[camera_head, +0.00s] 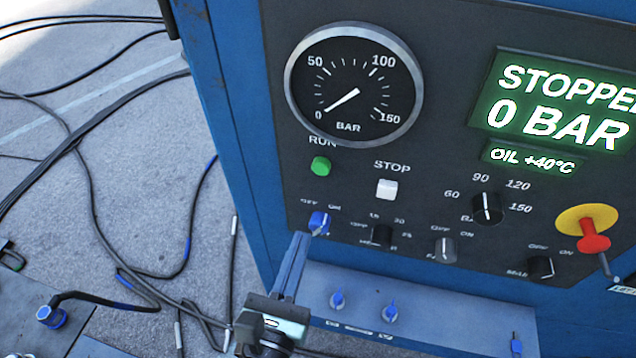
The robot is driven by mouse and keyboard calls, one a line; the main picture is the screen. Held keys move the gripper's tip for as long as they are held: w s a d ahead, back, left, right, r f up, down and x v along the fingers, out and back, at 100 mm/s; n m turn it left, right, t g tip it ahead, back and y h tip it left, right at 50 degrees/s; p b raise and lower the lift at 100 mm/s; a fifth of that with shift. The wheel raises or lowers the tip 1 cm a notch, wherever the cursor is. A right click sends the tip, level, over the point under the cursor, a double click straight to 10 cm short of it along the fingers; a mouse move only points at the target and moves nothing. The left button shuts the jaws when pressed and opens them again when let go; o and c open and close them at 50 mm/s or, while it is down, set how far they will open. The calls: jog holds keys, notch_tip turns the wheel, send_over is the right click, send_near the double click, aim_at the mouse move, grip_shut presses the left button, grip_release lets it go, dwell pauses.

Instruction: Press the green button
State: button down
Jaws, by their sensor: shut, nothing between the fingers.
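The green button (320,166) sits on the dark control panel under the label RUN, below the left part of the round gauge. It stands clear of my gripper and is fully visible. My gripper (298,242) comes up from the bottom of the view, with its fingers shut and empty. The fingertips appear below and slightly left of the green button, just under the blue OFF/ON knob (319,223). I cannot tell how far the tips are from the panel surface.
A white STOP button (387,189) is right of the green one. Black knobs (487,208) and a red switch on a yellow disc (594,236) are further right. The gauge (353,88) reads about 0; the display (560,105) shows 0 BAR. Cables (95,215) lie on the floor.

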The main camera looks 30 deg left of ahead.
aim_at(323, 176)
jog(key=p+x, duration=0.3)
jog(key=x, duration=0.8)
jog(key=shift+w, duration=0.15)
